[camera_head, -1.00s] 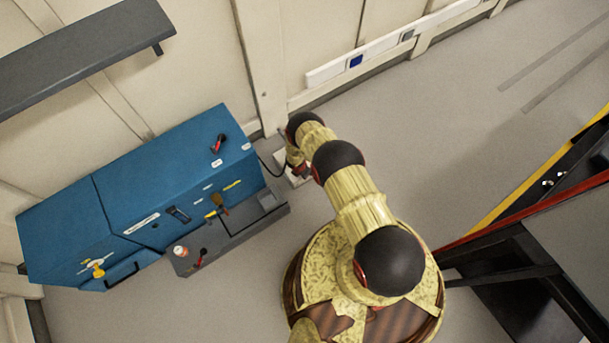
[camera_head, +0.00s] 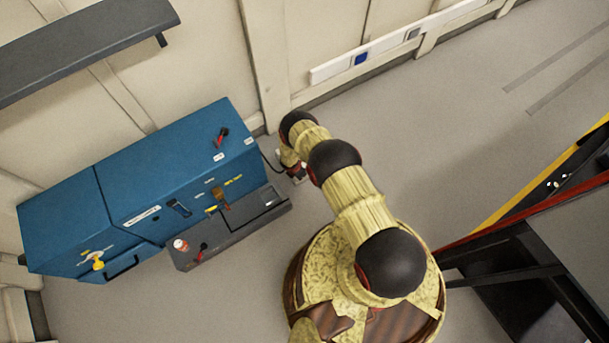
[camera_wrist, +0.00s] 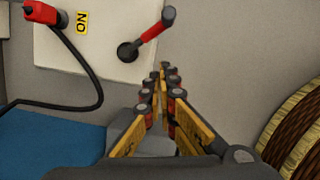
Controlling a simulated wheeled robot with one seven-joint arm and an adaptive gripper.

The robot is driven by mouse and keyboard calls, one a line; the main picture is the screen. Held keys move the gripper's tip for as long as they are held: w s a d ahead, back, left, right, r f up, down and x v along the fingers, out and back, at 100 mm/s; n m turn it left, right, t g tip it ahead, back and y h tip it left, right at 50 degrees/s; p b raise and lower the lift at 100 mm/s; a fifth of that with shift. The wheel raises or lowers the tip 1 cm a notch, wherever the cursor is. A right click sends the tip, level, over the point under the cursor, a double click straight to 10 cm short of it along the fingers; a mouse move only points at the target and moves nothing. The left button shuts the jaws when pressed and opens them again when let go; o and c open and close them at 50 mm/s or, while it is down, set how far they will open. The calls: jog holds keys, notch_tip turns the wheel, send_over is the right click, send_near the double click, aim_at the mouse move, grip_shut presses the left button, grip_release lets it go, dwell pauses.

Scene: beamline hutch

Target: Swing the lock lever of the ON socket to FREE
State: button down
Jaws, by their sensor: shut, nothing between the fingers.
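The lock lever (camera_wrist: 152,33), with a red grip and dark ends, stands on a pale plate (camera_wrist: 95,50) in the wrist view. A yellow ON label (camera_wrist: 82,22) sits to its left on the same plate. A red plug (camera_wrist: 42,12) with a black cable is at the label's left; the socket under it is hidden. My gripper (camera_wrist: 164,68) is shut and empty, with its tips just below and to the right of the lever, seemingly apart from it. In the head view my arm mostly covers the plate.
A blue cabinet (camera_head: 165,165) stands left of my arm, with a red-handled lever (camera_head: 221,137) on top and a grey ledge (camera_head: 240,217) along its front. The black cable (camera_wrist: 98,92) loops left of my gripper.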

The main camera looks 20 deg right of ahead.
jog(key=a+p+v, duration=0.1)
jog(key=p+v, duration=0.3)
jog(key=v, duration=0.6)
jog(key=shift+s+p, duration=0.25)
jog(key=shift+p, duration=0.05)
jog(key=shift+a, duration=0.1)
